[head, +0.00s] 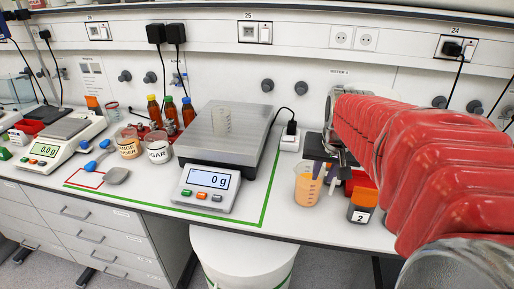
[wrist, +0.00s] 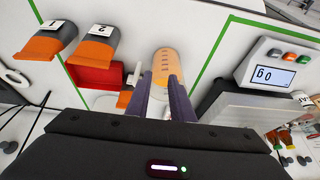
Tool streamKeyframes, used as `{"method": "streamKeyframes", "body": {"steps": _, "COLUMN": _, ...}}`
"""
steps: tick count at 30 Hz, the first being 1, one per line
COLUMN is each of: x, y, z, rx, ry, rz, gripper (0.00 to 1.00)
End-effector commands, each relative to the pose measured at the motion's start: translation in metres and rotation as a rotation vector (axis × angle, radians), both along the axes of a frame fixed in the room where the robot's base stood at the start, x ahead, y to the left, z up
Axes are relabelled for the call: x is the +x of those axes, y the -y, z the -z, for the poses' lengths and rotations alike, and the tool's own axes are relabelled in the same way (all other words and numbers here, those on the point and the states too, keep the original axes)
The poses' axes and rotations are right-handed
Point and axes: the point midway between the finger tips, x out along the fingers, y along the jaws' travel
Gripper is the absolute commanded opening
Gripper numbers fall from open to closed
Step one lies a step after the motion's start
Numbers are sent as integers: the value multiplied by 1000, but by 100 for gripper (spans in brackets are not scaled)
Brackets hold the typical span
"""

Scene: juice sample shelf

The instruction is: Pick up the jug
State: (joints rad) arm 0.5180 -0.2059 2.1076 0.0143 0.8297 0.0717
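The jug (head: 306,188) is a clear measuring jug holding orange juice. It stands upright on the white bench, right of the scale, in the head view. In the wrist view the jug (wrist: 166,63) shows just beyond my fingertips, its orange contents and scale marks visible. My gripper (head: 324,171) is at the jug's right side near its rim in the head view. In the wrist view my gripper's (wrist: 162,80) two purple fingers are apart, with part of the jug visible between them. I cannot tell whether either finger touches it.
A large scale (head: 206,189) reading 0 g stands left of the jug, inside green tape. An orange-lidded container marked 2 (head: 362,206) and a red box (wrist: 95,75) are close beside the jug. Another orange-lidded container marked 1 (wrist: 45,42) shows in the wrist view.

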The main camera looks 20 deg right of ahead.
Motion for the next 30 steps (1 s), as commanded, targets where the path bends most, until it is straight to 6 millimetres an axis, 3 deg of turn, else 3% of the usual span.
{"method": "streamKeyframes", "body": {"steps": 1, "x": 2, "y": 19, "z": 4, "rx": 6, "ry": -6, "rz": 37, "gripper": 21}}
{"method": "streamKeyframes", "body": {"steps": 3, "x": 3, "y": 37, "z": 7, "rx": 10, "ry": -8, "rz": 72, "gripper": 21}}
{"method": "streamKeyframes", "body": {"steps": 7, "x": 4, "y": 57, "z": 10, "rx": 14, "ry": -8, "rz": 109, "gripper": 21}}
{"method": "streamKeyframes", "body": {"steps": 20, "x": 5, "y": 61, "z": 13, "rx": 15, "ry": -9, "rz": 116, "gripper": 21}}
{"method": "streamKeyframes", "body": {"steps": 30, "x": 18, "y": 70, "z": 53, "rx": 17, "ry": -13, "rz": 116, "gripper": 21}}
